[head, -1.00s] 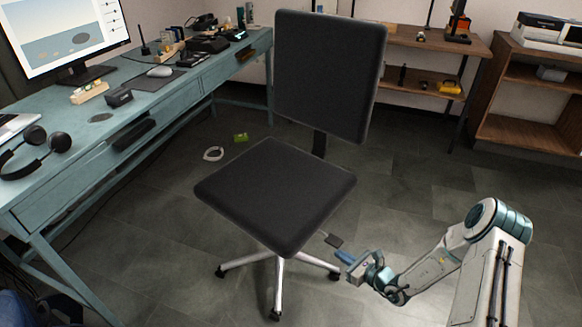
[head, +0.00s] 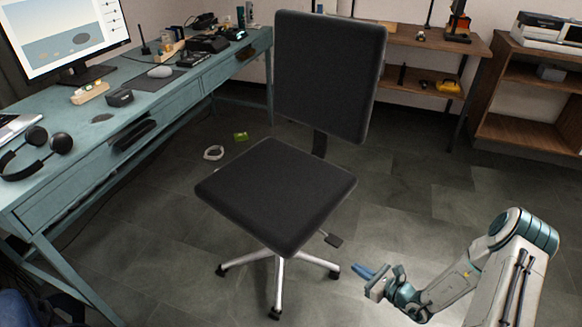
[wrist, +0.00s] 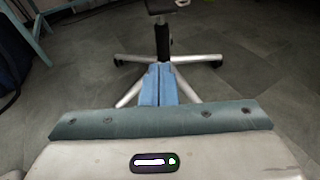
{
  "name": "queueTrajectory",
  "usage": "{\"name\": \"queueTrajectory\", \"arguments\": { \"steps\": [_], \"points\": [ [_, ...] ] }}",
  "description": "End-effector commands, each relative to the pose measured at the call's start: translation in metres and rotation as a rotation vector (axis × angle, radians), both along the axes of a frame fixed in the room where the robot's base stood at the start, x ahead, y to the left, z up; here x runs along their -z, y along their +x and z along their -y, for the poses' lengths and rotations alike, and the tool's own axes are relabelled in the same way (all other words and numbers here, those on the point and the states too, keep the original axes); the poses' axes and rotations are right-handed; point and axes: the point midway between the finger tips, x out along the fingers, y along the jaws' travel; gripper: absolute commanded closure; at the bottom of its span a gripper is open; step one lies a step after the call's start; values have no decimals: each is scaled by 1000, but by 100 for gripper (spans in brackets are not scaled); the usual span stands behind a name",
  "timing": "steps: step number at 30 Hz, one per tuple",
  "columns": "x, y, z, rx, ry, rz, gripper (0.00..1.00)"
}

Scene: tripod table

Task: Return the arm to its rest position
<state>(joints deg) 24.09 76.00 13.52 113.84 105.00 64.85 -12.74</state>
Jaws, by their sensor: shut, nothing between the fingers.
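My gripper (head: 363,271) is at the lower right in the head view, low over the floor, to the right of the office chair's base. Its blue fingers are together with nothing between them. The wrist view also shows the closed blue fingers (wrist: 158,84), pointing toward the chair's base. My arm is bent and reaches in from the lower right corner.
A black office chair (head: 277,192) with a silver star base (head: 281,283) stands in the middle, just left of my gripper. A teal desk (head: 75,165) runs along the left. Wooden shelves (head: 527,132) stand at the back right. The floor (head: 420,215) between is clear.

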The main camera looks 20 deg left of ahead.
Motion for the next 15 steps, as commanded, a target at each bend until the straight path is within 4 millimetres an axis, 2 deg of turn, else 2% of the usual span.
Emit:
{"name": "queueTrajectory", "arguments": {
  "steps": [11,14,15],
  "points": [
    [0,0,0,-1,0,0,100],
    [-8,0,-1,-16,-5,9,100],
    [-16,0,-1,-32,-12,20,100]
  ]
}}
